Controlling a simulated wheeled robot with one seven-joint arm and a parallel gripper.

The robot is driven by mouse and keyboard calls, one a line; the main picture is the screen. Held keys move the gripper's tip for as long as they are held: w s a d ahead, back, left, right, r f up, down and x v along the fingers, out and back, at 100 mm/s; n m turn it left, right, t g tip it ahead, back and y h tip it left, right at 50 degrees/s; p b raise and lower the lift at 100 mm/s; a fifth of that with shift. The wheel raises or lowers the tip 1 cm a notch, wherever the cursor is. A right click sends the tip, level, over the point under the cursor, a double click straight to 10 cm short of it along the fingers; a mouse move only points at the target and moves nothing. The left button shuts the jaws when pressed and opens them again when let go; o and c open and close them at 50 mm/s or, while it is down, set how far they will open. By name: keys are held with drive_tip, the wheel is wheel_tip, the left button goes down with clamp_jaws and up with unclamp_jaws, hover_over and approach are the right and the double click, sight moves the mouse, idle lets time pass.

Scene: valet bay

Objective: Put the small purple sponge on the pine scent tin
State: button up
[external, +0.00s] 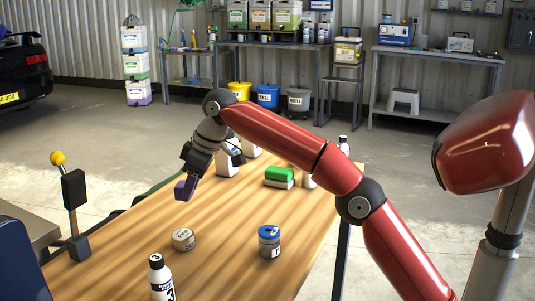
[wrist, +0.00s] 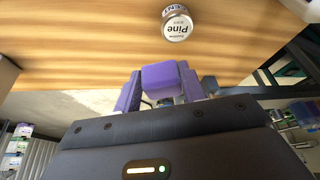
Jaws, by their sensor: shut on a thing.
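The small purple sponge (external: 184,190) is held in my gripper (external: 188,181), above the left part of the wooden table. In the wrist view the sponge (wrist: 163,79) sits between the two fingers of my gripper (wrist: 160,88), which are shut on it. The pine scent tin (wrist: 177,26) is a low, round tin with a pale lid marked "Pine". In the external view what looks like the same tin (external: 183,239) stands on the table, nearer the camera than the sponge. The sponge and tin are apart, and the tin's lid is bare.
A blue-lidded jar (external: 269,241) stands right of the tin. A white bottle with a black cap (external: 161,278) is at the front. A green sponge or block (external: 279,175) and white containers are farther back. The wooden table (external: 225,270) is clear around the tin.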

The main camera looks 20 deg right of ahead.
sight(184, 234)
drive_tip(key=shift+n, duration=0.3)
drive_tip(key=s+f, duration=0.1)
drive_tip(key=s+a+f, duration=0.1)
drive_tip(key=s+f, duration=0.1)
drive_tip(key=f, duration=0.1)
drive_tip(key=shift+a+b, duration=0.3)
drive_tip(key=shift+a, duration=0.1)
drive_tip(key=shift+f+b, duration=0.55)
drive_tip(key=shift+f, duration=1.3)
drive_tip(key=o, duration=0.9)
drive_tip(key=shift+f, duration=0.15)
drive_tip(key=shift+o, duration=0.2)
drive_tip(key=p+v, duration=0.1)
drive_tip(key=v, duration=1.1)
drive_tip(key=shift+p, duration=0.35)
